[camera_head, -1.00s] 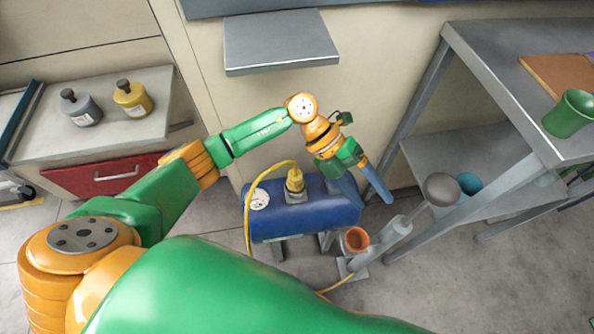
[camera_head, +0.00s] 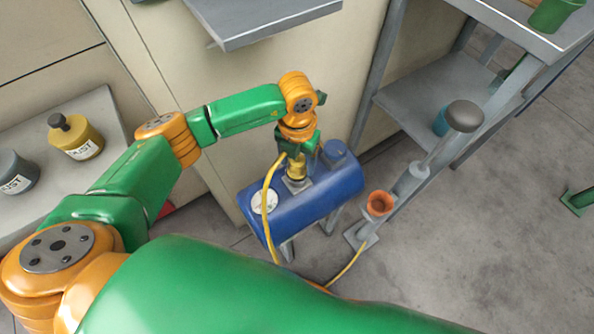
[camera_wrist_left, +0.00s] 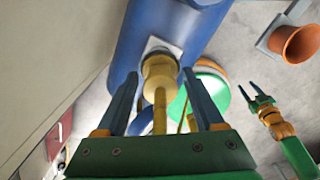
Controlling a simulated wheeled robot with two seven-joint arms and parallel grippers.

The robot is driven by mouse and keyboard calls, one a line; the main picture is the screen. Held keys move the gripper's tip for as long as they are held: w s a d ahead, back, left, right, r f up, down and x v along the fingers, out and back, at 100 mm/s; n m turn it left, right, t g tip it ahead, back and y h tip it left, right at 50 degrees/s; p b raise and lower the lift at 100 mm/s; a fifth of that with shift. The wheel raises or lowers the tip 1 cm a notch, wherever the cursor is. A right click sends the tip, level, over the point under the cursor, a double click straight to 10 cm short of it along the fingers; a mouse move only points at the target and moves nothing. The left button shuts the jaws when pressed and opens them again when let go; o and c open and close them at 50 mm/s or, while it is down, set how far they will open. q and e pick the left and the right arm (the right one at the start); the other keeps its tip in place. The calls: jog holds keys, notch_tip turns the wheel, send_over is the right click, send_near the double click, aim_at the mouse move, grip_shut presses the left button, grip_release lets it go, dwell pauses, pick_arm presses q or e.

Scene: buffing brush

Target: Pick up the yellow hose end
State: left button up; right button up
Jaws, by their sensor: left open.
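The yellow hose end (camera_wrist_left: 159,78) is a stubby yellow fitting standing on a pale square plate on top of the blue tank. It also shows in the head view (camera_head: 296,171), partly hidden by my gripper. My left gripper (camera_head: 303,158) is above the tank at the hose end. In the left wrist view my left gripper (camera_wrist_left: 161,95) is open, with one finger on each side of the hose end and gaps visible. The yellow hose (camera_head: 266,205) arches from the fitting down the tank's front. My right gripper (camera_wrist_left: 254,91) is off to the right, fingers apart and empty.
The blue tank (camera_head: 320,205) stands on legs by a cream cabinet. A grey stand with an orange cup (camera_head: 380,203) is to its right. A grey shelf (camera_head: 275,22) juts out above. A metal workbench (camera_head: 425,95) is at upper right. Open floor lies at right.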

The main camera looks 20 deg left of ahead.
pick_arm(q)
grip_shut()
jog(key=shift+r, duration=0.1)
